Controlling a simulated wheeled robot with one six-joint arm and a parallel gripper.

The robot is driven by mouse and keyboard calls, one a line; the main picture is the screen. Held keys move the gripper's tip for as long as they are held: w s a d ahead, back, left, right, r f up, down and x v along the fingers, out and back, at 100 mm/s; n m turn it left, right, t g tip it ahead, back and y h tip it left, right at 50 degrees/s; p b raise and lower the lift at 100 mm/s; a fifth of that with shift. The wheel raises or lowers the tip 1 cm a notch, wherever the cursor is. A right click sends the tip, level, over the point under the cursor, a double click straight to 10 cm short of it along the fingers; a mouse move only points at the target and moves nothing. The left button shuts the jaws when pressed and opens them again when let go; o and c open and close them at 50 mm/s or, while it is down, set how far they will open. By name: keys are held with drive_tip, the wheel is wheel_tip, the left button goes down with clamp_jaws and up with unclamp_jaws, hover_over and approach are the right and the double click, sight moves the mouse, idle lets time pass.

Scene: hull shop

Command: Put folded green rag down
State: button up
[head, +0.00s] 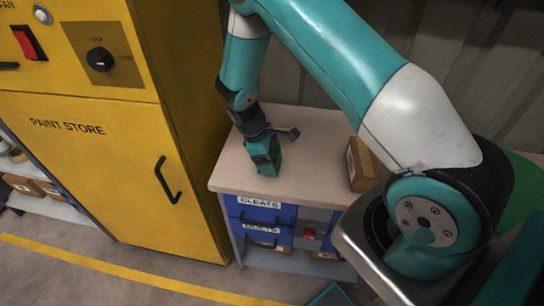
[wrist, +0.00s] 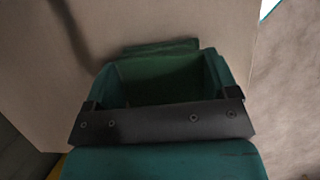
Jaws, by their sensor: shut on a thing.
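My gripper (head: 264,158) points down at the left part of a pale bench top (head: 315,140), near its front edge. In the wrist view my gripper (wrist: 162,72) is shut on the folded green rag (wrist: 158,82), a dark green shape between the fingers. Its green is close to that of the fingers, so its outline is hard to make out. In the head view the rag cannot be told apart from the gripper. The bench top lies close beneath; I cannot tell whether the rag touches it.
A brown box (head: 362,165) stands on the bench to the right of my gripper. A yellow paint store cabinet (head: 100,170) rises close on the left. Blue labelled bins (head: 262,213) sit under the bench top. The bench between gripper and box is clear.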

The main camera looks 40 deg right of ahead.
drive_tip(key=shift+f, duration=0.1)
drive_tip(key=o, duration=0.9)
drive_tip(key=b+v, duration=0.2)
drive_tip(key=v, duration=1)
drive_tip(key=s+a+r+m+t+y, duration=0.1)
drive_tip(key=s+a+r+y, duration=0.1)
drive_tip(key=s+a+r, duration=0.3)
drive_tip(key=s+a+r+t+y, duration=0.1)
drive_tip(key=s+a+r+y, duration=0.2)
drive_tip(key=r, duration=0.5)
drive_tip(key=s+a+r, duration=0.1)
drive_tip(key=s+r, duration=0.1)
drive_tip(key=s, duration=0.3)
drive_tip(key=s+a+r+y, duration=0.1)
drive_tip(key=s+a+r, duration=0.1)
drive_tip(key=s, duration=0.3)
drive_tip(key=s+a+r+m+t+y, duration=0.1)
drive_tip(key=s+a+r, duration=0.1)
drive_tip(key=s, duration=0.4)
drive_tip(key=shift+a, duration=0.2)
